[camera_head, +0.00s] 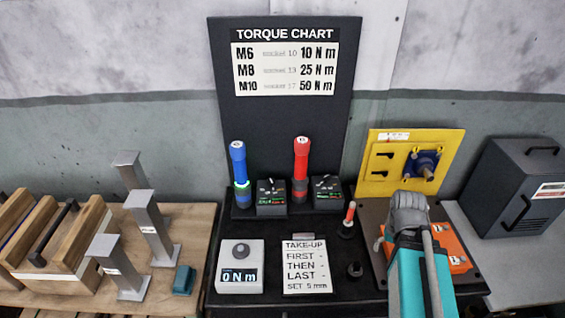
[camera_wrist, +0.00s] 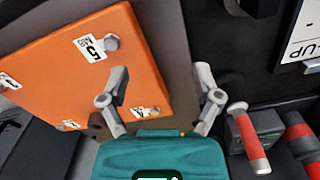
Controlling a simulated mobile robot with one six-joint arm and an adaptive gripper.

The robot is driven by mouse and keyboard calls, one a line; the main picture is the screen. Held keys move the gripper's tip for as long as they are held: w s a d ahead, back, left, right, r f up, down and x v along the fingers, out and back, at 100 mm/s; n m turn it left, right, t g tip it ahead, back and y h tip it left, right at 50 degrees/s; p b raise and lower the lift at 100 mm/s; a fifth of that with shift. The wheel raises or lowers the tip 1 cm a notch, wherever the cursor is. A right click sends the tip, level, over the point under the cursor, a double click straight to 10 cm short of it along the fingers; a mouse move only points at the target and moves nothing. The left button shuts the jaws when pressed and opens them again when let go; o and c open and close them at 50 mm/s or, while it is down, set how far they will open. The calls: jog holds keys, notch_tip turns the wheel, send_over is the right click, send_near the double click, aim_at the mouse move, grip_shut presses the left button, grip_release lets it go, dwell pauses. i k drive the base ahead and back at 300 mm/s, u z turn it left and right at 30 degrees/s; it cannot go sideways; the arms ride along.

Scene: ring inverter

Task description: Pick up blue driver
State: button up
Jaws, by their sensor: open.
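The blue driver (camera_head: 238,164) stands upright in the black rack at the back of the bench, left of the red driver (camera_head: 301,160). It does not show in the wrist view. In the head view my arm reaches in at the right, and its own grey and teal links hide my gripper's fingers. In the wrist view my gripper (camera_wrist: 160,76) is open with nothing between its fingers. It hangs over the edge of the orange block (camera_wrist: 85,72), well to the right of the blue driver.
Small control boxes (camera_head: 271,198) stand beside the drivers. A thin red-handled tool (camera_head: 349,216) stands between them and my arm. A yellow panel (camera_head: 400,180) stands behind my arm. A 0 Nm readout box (camera_head: 240,255) and a TAKE-UP card (camera_head: 305,268) lie in front. Metal posts (camera_head: 150,225) stand left.

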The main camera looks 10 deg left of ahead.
aim_at(238, 149)
jog(key=u, duration=0.65)
jog(key=k, duration=0.55)
jog(key=u, duration=0.45)
